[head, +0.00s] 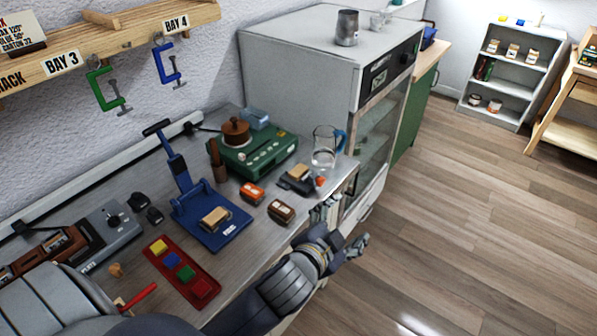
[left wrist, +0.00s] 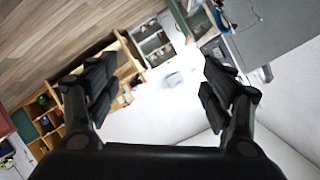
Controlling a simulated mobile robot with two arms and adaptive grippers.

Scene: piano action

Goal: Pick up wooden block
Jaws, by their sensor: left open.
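A tan wooden block (head: 215,216) lies on the blue base of a lever press (head: 222,232) on the metal counter. A second tan block (head: 299,172) sits on a small dark device further right; I cannot tell which block the task means. My left gripper (head: 358,246) is off the counter's front edge, to the right of both blocks and apart from them. In the left wrist view its two fingers (left wrist: 160,85) are spread with nothing between them. Neither block shows clearly in that view. My right gripper is not in view.
A green hotplate (head: 246,160), a glass jug (head: 324,148) and orange (head: 252,192) and brown (head: 281,211) items crowd the counter. A large grey cabinet (head: 300,62) stands behind. The wooden floor at right is clear.

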